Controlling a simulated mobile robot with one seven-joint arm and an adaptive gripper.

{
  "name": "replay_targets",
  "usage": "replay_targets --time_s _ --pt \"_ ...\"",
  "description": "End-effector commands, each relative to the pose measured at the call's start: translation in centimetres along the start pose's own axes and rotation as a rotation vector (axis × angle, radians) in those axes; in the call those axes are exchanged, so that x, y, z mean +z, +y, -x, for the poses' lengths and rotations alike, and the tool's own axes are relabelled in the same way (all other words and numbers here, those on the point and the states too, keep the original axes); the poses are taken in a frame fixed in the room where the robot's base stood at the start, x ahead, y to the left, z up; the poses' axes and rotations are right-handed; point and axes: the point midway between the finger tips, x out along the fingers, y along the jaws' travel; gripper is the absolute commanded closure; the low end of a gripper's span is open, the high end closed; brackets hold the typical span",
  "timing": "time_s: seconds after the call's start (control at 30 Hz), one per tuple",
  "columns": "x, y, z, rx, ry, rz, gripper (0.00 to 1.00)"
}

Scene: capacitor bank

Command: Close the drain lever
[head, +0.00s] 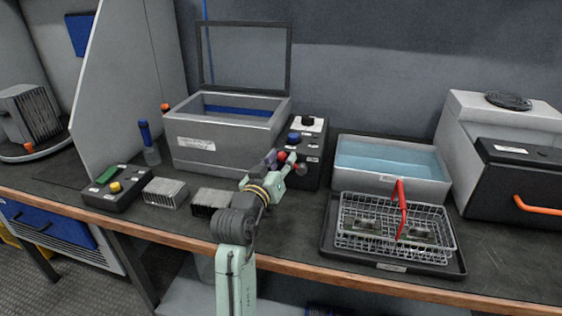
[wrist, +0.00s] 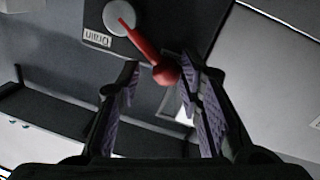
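The drain lever (wrist: 140,42) is red with a round ball end (wrist: 166,73). It runs from a grey round hub (wrist: 119,17) on a dark panel, beside a white label reading "Drain" that appears upside down in the wrist view. My gripper (wrist: 158,82) is open, its purple-padded fingers on either side of the ball end. The ball looks nearer the right finger; I cannot tell whether they touch. In the head view, my gripper (head: 277,159) is at the front of the dark control box (head: 312,168), and the red ball (head: 282,156) shows beside it.
A grey open-lidded tank (head: 215,160) stands left of the control box. A water-filled basin (head: 391,180) and a wire basket with a red handle (head: 375,240) are to the right. Two finned blocks (head: 165,193) and a button box (head: 115,188) sit at the front left.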

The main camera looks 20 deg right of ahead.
Motion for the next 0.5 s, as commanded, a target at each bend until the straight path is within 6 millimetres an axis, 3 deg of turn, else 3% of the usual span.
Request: replay_targets --time_s 0.5 --pt "0.12 0.13 -0.02 0.003 -0.003 0.001 1.0"
